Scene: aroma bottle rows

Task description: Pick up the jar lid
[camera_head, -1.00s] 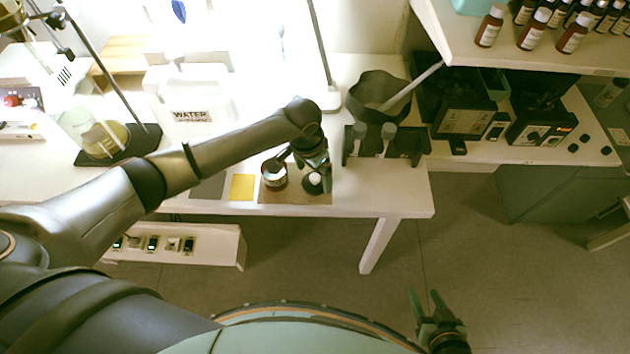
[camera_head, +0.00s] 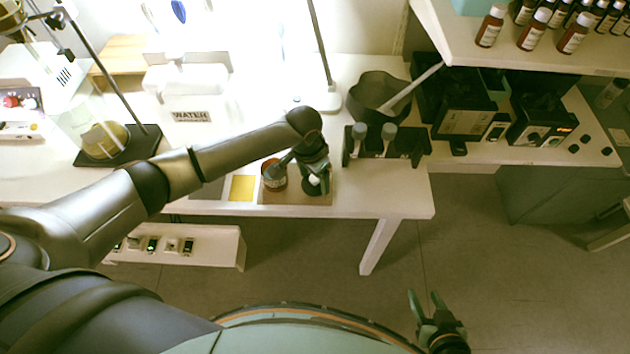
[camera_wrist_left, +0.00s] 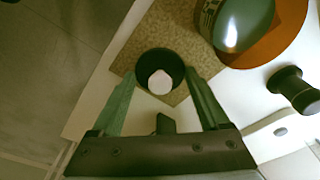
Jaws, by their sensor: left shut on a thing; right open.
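The jar lid (camera_wrist_left: 160,58) is a dark round piece with a pale knob in the left wrist view. It sits on or just above a tan cork mat (camera_wrist_left: 190,18). My left gripper (camera_wrist_left: 161,80) has its two green fingers on either side of the lid and is shut on it. In the head view the lid (camera_head: 314,181) is partly hidden by this gripper (camera_head: 317,178). The amber jar (camera_head: 273,176) stands just left of it on the mat. My right gripper (camera_head: 428,303) is open and empty, low in the head view, away from the table.
A yellow square (camera_head: 242,188) lies left of the cork mat. A dark rack (camera_head: 405,148) with tubes stands behind right, near a dark bowl (camera_head: 378,92). A water container (camera_head: 190,90) is at the back left. The table's front edge is close to the mat.

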